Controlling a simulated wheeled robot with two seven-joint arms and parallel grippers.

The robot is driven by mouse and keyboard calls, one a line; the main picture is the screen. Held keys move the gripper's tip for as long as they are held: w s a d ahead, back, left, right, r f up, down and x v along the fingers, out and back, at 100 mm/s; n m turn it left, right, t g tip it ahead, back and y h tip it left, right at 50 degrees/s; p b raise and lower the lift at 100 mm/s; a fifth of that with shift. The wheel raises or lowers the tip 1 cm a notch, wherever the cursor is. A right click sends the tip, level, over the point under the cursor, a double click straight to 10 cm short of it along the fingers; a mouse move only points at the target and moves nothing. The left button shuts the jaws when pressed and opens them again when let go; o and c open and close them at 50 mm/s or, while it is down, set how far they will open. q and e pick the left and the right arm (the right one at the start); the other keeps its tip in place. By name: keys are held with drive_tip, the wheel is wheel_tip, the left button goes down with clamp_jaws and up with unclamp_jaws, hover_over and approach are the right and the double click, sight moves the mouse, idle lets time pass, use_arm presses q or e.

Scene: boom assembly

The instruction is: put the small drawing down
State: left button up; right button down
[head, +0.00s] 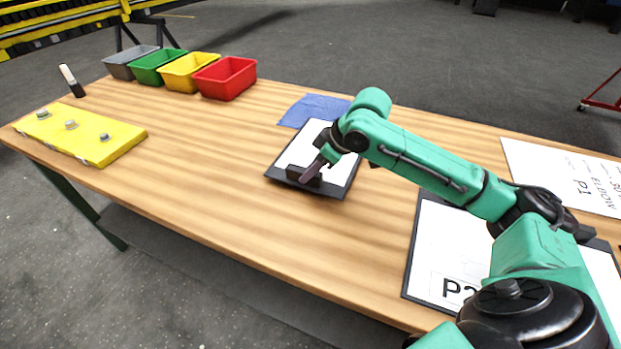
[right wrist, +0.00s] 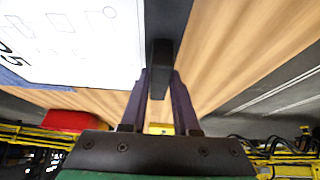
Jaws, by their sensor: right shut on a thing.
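The small drawing (head: 303,146) is a white sheet on a dark board with a black block-like handle near its front edge. It is at the middle of the table in the head view, at or just above the wood; I cannot tell if it touches. My right gripper (head: 313,173) is shut on the dark handle. In the right wrist view, the fingers (right wrist: 159,82) close on that black block, and the sheet (right wrist: 75,40) with printed shapes lies to the left. My left gripper is not in view.
A blue cloth (head: 313,109) lies just behind the drawing. A larger board marked P2 (head: 440,250) and a white sheet marked P1 (head: 560,175) are at right. The wood between is clear.

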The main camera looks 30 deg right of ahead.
wheel_tip(320, 180, down, 3)
drive_tip(key=shift+r, duration=0.15)
drive_tip(key=c, duration=0.7)
unclamp_jaws()
drive_tip(key=shift+o, duration=0.2)
drive_tip(key=b+v, duration=0.1)
drive_tip(key=v, duration=1.1)
